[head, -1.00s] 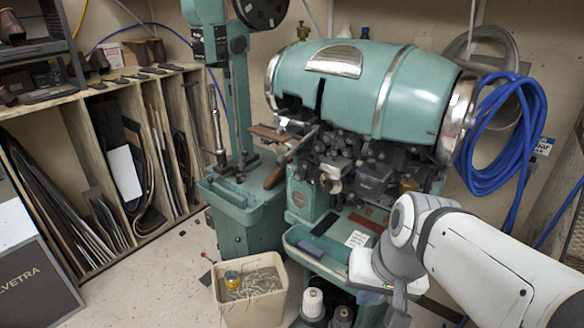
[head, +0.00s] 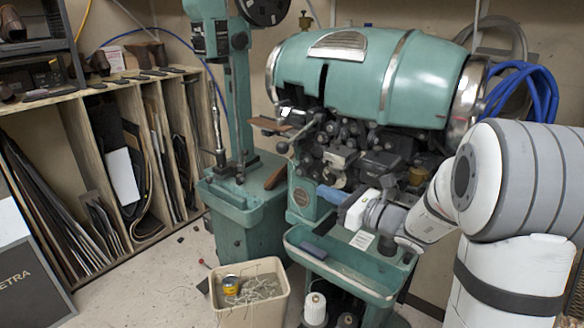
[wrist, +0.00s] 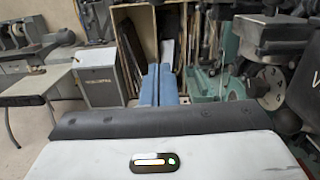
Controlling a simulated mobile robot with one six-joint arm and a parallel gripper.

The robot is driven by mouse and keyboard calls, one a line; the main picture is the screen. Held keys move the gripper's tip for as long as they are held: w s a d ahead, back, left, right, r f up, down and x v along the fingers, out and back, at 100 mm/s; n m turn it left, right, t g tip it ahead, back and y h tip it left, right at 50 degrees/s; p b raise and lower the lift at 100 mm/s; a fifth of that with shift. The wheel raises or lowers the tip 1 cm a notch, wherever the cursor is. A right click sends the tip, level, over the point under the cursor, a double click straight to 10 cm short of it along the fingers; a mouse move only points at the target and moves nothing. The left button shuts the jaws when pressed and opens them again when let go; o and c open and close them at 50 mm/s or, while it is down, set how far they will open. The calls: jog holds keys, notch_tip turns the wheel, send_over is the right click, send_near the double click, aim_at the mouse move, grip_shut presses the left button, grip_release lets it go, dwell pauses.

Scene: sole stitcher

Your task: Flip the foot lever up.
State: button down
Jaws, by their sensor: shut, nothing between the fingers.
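The green sole stitcher (head: 385,85) stands in the middle of the head view. A metal lever with a round knob (head: 283,147) sticks out from its left side; a brown handle (head: 276,177) slants below it. A thin lever with a red knob (head: 202,264) is low by the floor. I cannot tell which is the foot lever. My gripper (head: 328,195) points left in front of the stitcher, above its green tray, apart from these levers. Its blue fingers (wrist: 158,85) are together and empty in the wrist view.
A cream bin (head: 250,295) stands on the floor before the machine. The green tray (head: 345,268) lies below my gripper. A wooden rack (head: 150,90) is at the left. Blue hose (head: 530,90) hangs at the right.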

dwell(0.3)
jog(key=w+a+r+p, duration=0.4)
jog(key=w+a, duration=0.2)
jog(key=a, duration=0.2)
jog(key=shift+w+a+r, duration=0.3)
jog(key=shift+a+r, duration=0.1)
jog(key=shift+a, duration=0.05)
